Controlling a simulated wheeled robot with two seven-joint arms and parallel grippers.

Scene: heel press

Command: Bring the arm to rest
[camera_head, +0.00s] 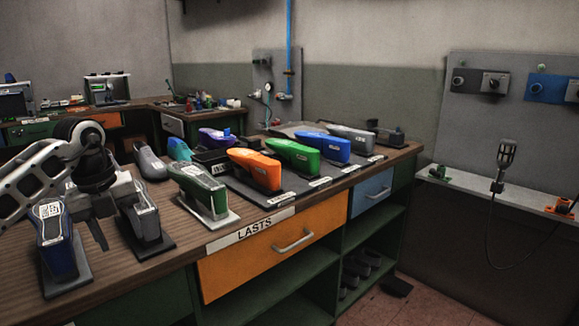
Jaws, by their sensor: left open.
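My left arm comes in from the left, and its gripper (101,222) hangs over the front left of the wooden bench (186,246), open, with nothing seen between its fingers. A navy shoe last (56,238) on a dark base stands just left of the gripper. A dark grey last (146,224) with a white label stands just right of it, partly hidden by the gripper. I cannot tell whether the fingers touch either last. My right gripper is not in view.
A green-and-grey last (203,188) stands on a light plate further right. Orange (256,168), green (293,156), blue (325,147) and grey (351,138) lasts line a dark mat behind it. An orange drawer (270,262) labelled LASTS is below.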

